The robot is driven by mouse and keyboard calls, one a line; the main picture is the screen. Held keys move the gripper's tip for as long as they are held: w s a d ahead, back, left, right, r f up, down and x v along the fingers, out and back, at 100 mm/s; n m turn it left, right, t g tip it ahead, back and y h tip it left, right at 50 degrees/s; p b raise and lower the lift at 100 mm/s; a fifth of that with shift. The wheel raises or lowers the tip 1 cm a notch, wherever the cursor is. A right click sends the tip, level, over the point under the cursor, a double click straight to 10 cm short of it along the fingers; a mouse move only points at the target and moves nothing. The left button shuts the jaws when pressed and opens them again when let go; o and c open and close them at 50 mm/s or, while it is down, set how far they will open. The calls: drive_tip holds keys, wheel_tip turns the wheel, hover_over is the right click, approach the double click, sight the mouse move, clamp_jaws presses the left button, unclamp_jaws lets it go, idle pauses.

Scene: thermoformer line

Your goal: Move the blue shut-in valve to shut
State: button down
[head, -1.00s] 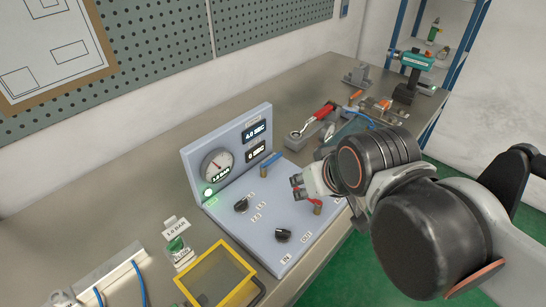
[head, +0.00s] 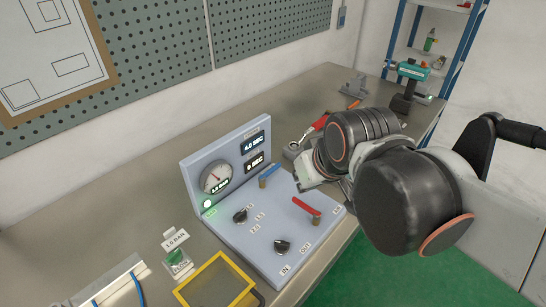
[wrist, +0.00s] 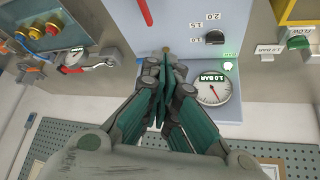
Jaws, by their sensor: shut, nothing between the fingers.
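The blue valve handle (head: 270,171) sits on a brass stem (head: 262,183) near the back of the grey control panel (head: 225,228), pointing up and to the right in the head view. My gripper (head: 303,181) is shut and empty, above the panel to the right of the blue handle and apart from it in that picture. In the wrist view my shut fingers (wrist: 164,68) fill the middle.
A red valve handle (head: 306,206) stands in front of the gripper on the same panel. Two black knobs (head: 240,215) (head: 282,247), a gauge (head: 215,178) and displays (head: 256,141) are nearby. A yellow-framed box (head: 218,283) is front left. A red-handled tool (wrist: 98,65) lies beyond the panel.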

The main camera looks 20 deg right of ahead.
drive_tip(key=w+d+r+n+g+p, duration=0.1)
drive_tip(key=w+n+g+p, duration=0.15)
drive_tip(key=w, duration=0.95)
drive_tip(key=n+y+p, duration=0.2)
drive_tip(key=n, duration=0.1)
hover_over(270, 172)
drive_tip(key=w+d, duration=0.3)
drive_tip(key=d, duration=0.2)
wheel_tip(270, 172, down, 7)
drive_tip(key=shift+g, duration=0.45)
drive_tip(key=b+x, duration=0.2)
drive_tip(key=x, duration=0.7)
drive_tip(key=shift+a+f, duration=0.2)
drive_tip(key=shift+f, duration=0.2)
drive_tip(key=shift+s+m, duration=0.15)
drive_tip(key=shift+m, duration=0.1)
